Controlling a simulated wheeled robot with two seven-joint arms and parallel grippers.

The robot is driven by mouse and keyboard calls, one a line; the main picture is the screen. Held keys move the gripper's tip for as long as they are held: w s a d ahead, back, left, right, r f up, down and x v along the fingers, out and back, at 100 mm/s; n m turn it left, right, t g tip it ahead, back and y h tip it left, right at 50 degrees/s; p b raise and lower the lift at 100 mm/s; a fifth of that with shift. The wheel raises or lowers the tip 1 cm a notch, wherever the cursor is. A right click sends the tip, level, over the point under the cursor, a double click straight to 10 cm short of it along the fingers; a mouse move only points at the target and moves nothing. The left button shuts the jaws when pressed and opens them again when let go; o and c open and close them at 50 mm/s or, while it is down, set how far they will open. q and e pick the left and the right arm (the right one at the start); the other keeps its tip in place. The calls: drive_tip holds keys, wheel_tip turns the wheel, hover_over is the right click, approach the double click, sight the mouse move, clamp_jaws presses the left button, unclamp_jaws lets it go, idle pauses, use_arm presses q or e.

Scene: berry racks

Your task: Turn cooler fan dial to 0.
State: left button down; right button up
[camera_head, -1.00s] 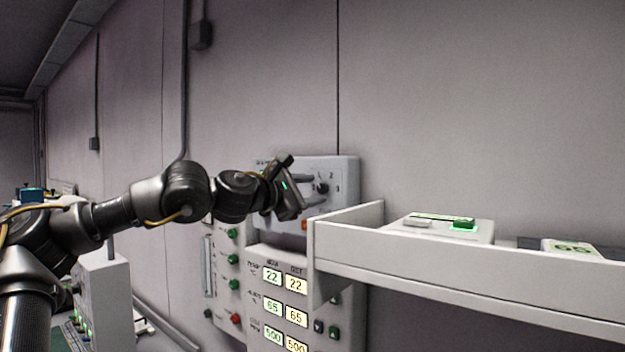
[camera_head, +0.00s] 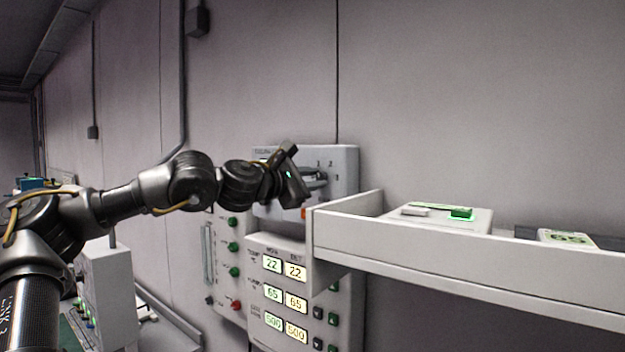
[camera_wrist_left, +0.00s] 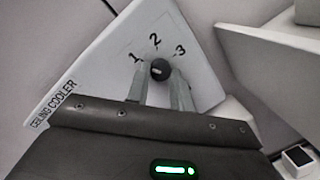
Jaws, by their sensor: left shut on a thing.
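The ceiling cooler panel (camera_head: 343,163) is a pale box on the wall, and it also shows in the left wrist view (camera_wrist_left: 103,65) with the label "CEILING COOLER". Its black round fan dial (camera_wrist_left: 160,69) has the printed numbers 1, 2 and 3 around its upper side. No 0 mark can be seen. A small light mark shows on the dial's upper edge, toward the 2, but it is too small to read surely. My left gripper (camera_head: 316,177) reaches the panel, its fingers (camera_wrist_left: 160,84) shut on the dial from both sides. In the head view the gripper mostly hides the dial.
A white shelf (camera_head: 470,262) juts out right of the panel, close to my gripper, with a device with a green light (camera_head: 440,217) on it. Below is a control panel (camera_head: 283,246) with lit readouts and buttons. The wall above is clear.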

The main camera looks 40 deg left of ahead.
use_arm(q)
drive_tip(key=shift+f+n+b, duration=0.1)
drive_tip(key=shift+n+b, duration=0.2)
drive_tip(key=shift+b, duration=0.15)
drive_tip(key=n+b, duration=0.4)
drive_tip(key=n+t+b, duration=0.1)
drive_tip(key=n+b, duration=0.3)
drive_tip(key=n, duration=0.1)
drive_tip(key=shift+d+y+b, duration=0.1)
drive_tip(key=shift+y+b, duration=0.2)
drive_tip(key=shift+y, duration=0.1)
drive_tip(key=shift+n+b, duration=0.65)
drive_tip(key=shift+n, duration=0.75)
drive_tip(key=shift+s+r+n+y, duration=0.1)
drive_tip(key=shift+r+n+y, duration=0.1)
drive_tip(key=shift+n+y, duration=0.1)
drive_tip(key=c, duration=1.5)
unclamp_jaws()
drive_tip(key=shift+c, duration=0.2)
drive_tip(key=o, duration=0.3)
drive_tip(key=shift+f, duration=0.15)
drive_tip(key=shift+f, duration=0.1)
